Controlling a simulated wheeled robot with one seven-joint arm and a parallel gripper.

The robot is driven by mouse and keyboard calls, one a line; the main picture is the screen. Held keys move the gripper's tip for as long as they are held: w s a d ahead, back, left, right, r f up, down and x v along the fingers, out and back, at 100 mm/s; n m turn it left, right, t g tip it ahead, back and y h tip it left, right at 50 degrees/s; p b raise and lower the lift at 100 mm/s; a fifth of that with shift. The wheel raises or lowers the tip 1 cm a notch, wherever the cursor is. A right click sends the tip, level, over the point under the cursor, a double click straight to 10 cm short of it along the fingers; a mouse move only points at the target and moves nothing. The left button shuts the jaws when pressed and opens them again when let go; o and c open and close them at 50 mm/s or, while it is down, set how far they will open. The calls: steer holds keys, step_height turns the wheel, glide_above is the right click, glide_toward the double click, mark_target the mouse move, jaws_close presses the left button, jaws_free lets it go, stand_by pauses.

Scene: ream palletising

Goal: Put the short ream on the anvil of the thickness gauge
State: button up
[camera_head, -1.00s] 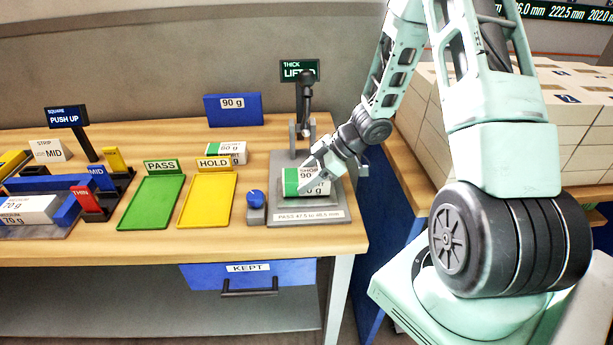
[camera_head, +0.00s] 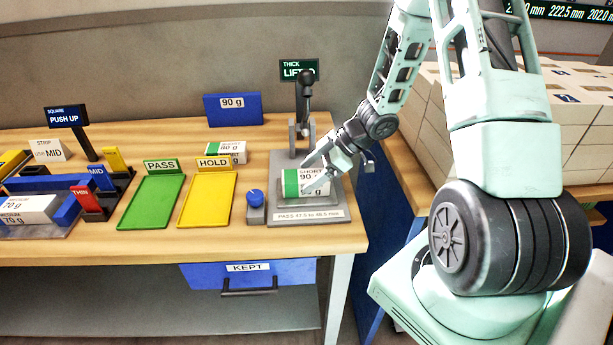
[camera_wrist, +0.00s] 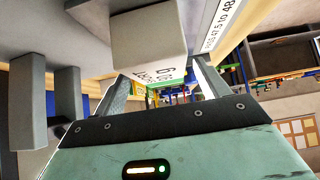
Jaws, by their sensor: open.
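The short ream (camera_head: 291,184), white with a green end and marked 90 g, lies flat on the grey anvil (camera_head: 335,189) of the thickness gauge. The gauge (camera_head: 307,92) has its upper part raised above and behind the ream, and its display (camera_head: 299,70) reads "LIFT", partly hidden. My gripper (camera_head: 316,173) is open at the ream's right end, its fingers around or just beside that end. In the wrist view the ream's pale end (camera_wrist: 150,42) shows ahead, between my parted fingers (camera_wrist: 160,85), with a gap visible on each side.
A blue knob (camera_head: 255,197) stands left of the gauge. Yellow HOLD (camera_head: 206,202) and green PASS (camera_head: 150,203) trays lie further left. Another short ream (camera_head: 232,152) lies behind HOLD. A blue 90 g block (camera_head: 233,109) stands at the back. Stacked reams (camera_head: 570,115) fill the right.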

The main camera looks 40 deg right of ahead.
steer(key=v, duration=1)
steer(key=shift+s, duration=0.2)
